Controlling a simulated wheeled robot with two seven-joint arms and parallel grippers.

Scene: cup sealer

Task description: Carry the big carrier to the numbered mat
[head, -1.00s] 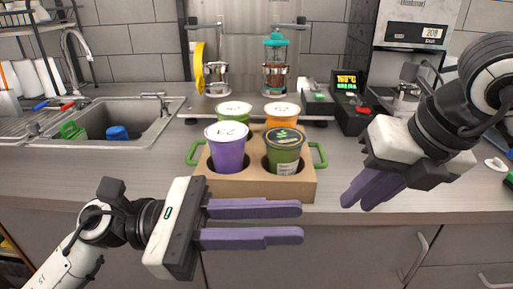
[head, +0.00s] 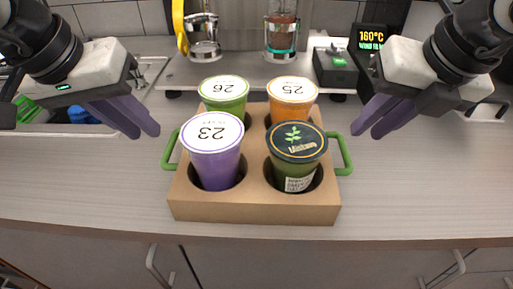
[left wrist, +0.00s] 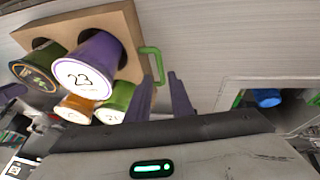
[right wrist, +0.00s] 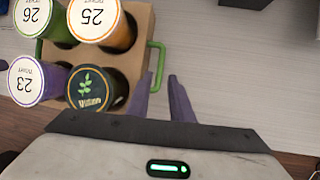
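The big carrier (head: 255,215) is a brown cardboard box on the counter with green handles at its left (head: 171,150) and right (head: 344,153) ends. It holds a purple cup lidded 23 (head: 217,165), a green cup lidded 26 (head: 224,92), an orange cup lidded 25 (head: 292,95) and a green cup with a dark leaf lid (head: 297,160). My left gripper (head: 140,130) is open beside the left handle, apart from it. My right gripper (head: 368,130) is open, its fingertips just off the right handle, which also shows in the right wrist view (right wrist: 157,62). No numbered mat is visible.
A metal platform with the sealing machine (head: 203,40) stands behind the carrier. A box with a temperature display (head: 371,38) is at the back right. The sink with a blue item (left wrist: 266,97) lies to the left. The counter's front edge is close before the carrier.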

